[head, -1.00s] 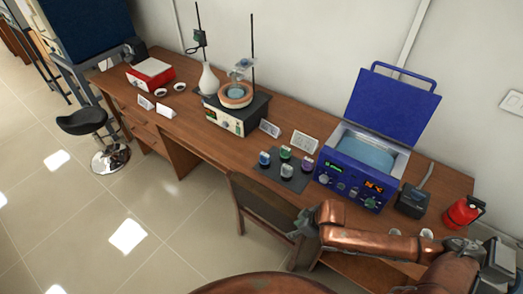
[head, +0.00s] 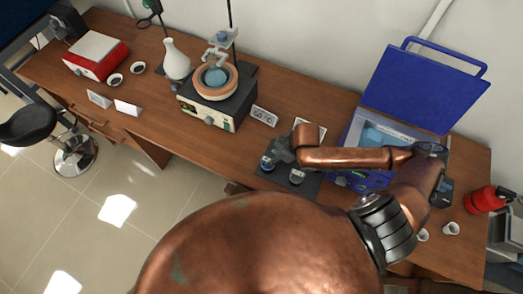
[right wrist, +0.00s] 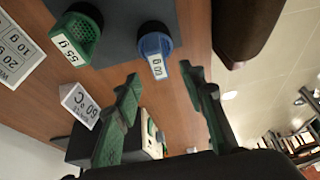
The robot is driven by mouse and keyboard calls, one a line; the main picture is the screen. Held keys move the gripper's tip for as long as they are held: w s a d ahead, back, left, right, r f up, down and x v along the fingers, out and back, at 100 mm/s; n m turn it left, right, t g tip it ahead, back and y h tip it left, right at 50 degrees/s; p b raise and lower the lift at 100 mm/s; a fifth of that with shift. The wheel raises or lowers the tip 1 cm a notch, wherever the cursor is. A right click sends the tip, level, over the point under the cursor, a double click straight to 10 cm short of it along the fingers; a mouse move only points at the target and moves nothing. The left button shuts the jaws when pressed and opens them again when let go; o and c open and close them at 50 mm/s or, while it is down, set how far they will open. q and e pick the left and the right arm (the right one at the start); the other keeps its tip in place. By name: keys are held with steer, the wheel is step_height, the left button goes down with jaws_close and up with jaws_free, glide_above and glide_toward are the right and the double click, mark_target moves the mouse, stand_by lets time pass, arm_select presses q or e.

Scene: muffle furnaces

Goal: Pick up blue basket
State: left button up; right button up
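The blue basket (head: 267,163) is a small round blue container with a white number label, standing on a dark mat (head: 307,189) on the wooden bench. In the right wrist view the blue basket (right wrist: 156,45) lies just beyond the fingertips, roughly between them, with no contact visible. My right gripper (head: 283,150) is at the blue basket's upper right in the head view. Its two green fingers (right wrist: 160,76) are apart and empty in the right wrist view. My left gripper is out of view.
A green basket (right wrist: 80,35) labelled 55 g stands beside the blue one. A grey-white basket (head: 296,177) is on the same mat. A sign (right wrist: 79,103) and a heater (head: 215,105) stand close by. The open blue furnace (head: 420,85) is at right.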

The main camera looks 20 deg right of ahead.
mark_target(268, 160)
steer(key=shift+s+a+f, duration=0.15)
steer(key=shift+s+f, duration=0.05)
steer(key=shift+f, duration=0.3)
steer(key=shift+s+a+f, duration=0.15)
steer(key=shift+f, duration=0.35)
steer(key=shift+w+a+f, duration=0.1)
steer(key=shift+w+f, duration=0.9)
steer(key=shift+f, duration=0.25)
steer(key=shift+x, duration=1.15)
steer(key=shift+s+f, duration=0.1)
steer(key=shift+c, duration=0.2)
steer(key=c, duration=0.9)
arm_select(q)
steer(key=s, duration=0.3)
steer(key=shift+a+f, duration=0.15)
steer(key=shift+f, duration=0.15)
arm_select(e)
jaws_close()
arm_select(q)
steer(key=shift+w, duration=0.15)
